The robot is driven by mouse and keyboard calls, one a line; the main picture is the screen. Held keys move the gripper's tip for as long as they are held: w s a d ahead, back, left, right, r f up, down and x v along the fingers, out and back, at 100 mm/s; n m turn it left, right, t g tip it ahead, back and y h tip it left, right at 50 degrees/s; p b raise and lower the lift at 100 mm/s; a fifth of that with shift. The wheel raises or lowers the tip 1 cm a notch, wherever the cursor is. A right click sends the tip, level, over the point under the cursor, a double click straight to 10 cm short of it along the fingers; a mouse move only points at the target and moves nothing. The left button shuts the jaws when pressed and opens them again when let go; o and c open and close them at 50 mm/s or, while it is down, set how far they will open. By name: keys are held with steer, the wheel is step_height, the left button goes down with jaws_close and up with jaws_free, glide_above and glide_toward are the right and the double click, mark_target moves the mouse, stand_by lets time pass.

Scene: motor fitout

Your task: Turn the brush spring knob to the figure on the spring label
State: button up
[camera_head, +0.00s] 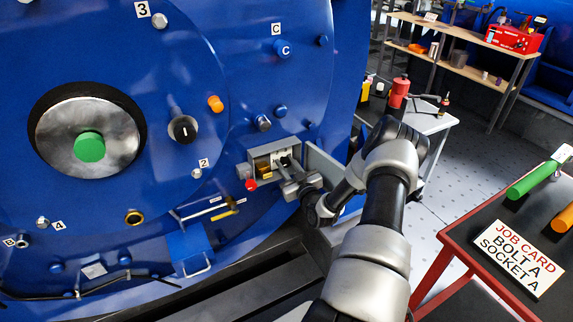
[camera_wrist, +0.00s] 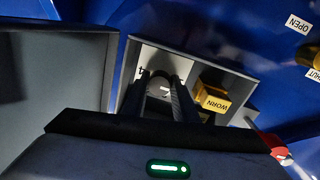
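The brush spring knob (camera_wrist: 161,86) is a grey round knob with a white mark, inside a small open box on the blue motor housing. My gripper (camera_wrist: 163,93) reaches into the box with one dark finger on each side of the knob, and the fingers look closed on it. In the head view my gripper (camera_head: 287,166) is at the box (camera_head: 259,163), and the knob is mostly hidden. A white plate with a dark figure (camera_wrist: 140,71) shows left of the knob; the figure is too small to read surely. A yellow block marked WORN (camera_wrist: 214,102) sits right of the knob.
The box's grey door (camera_wrist: 58,75) stands open on the left in the wrist view. A red ball-ended handle (camera_head: 251,185) is beside the box. A red-framed table with a job card (camera_head: 518,257) stands at the right. OPEN and SHUT labels are on the housing.

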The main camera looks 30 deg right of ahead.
steer(key=shift+d, duration=0.1)
steer(key=c, duration=0.4)
steer(key=m, duration=0.5)
steer(key=shift+d+m, duration=0.1)
steer(key=shift+m, duration=0.2)
steer(key=m, duration=0.6)
steer(key=shift+s+d+g, duration=0.1)
steer(key=shift+g, duration=0.2)
steer(key=m+y, duration=0.1)
steer(key=m, duration=0.5)
steer(key=shift+f, duration=0.2)
steer(key=m, duration=0.5)
steer(key=shift+f+y, duration=0.1)
steer(key=shift+y, duration=0.2)
steer(key=shift+a, duration=0.2)
